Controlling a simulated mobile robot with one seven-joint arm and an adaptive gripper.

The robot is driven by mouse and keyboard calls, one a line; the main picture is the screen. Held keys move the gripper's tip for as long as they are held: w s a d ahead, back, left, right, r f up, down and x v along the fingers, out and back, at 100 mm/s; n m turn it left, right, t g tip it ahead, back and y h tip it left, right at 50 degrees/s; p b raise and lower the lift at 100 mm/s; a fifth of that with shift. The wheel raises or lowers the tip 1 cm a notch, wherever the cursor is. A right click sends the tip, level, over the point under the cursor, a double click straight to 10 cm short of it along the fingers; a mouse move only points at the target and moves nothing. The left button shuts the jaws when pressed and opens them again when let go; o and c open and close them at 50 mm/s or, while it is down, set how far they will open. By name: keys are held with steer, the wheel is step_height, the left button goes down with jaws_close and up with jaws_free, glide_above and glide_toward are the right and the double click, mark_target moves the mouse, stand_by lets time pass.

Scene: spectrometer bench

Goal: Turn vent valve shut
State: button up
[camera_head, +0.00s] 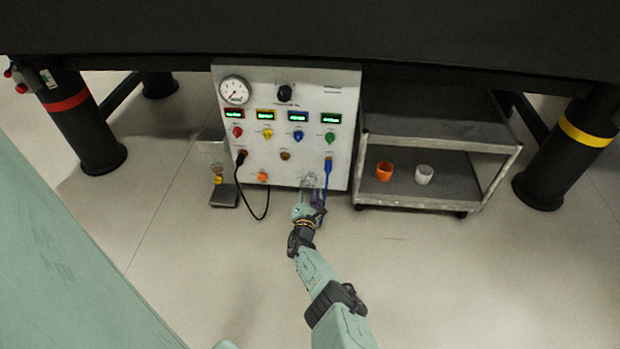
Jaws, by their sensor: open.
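A white control panel (290,120) stands under the black bench. It carries a black knob (284,92) at the top and a row of coloured knobs, including a green knob (330,137). An orange knob (263,177) sits low on the panel. I cannot tell which of these is the vent valve, as labels are too small to read. My gripper (311,181) is open in front of the panel's lower right edge, to the right of the orange knob. It hides a bit of the panel there; I cannot tell whether it touches anything.
A blue cable (327,172) hangs right beside my gripper. A black cable (265,208) loops down left of it. A grey cart (434,202) with an orange cup (384,171) and a white cup (424,174) stands right. The floor in front is clear.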

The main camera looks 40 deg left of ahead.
steer(key=shift+b+x, duration=0.75)
steer(key=shift+x, duration=0.6)
jaws_close()
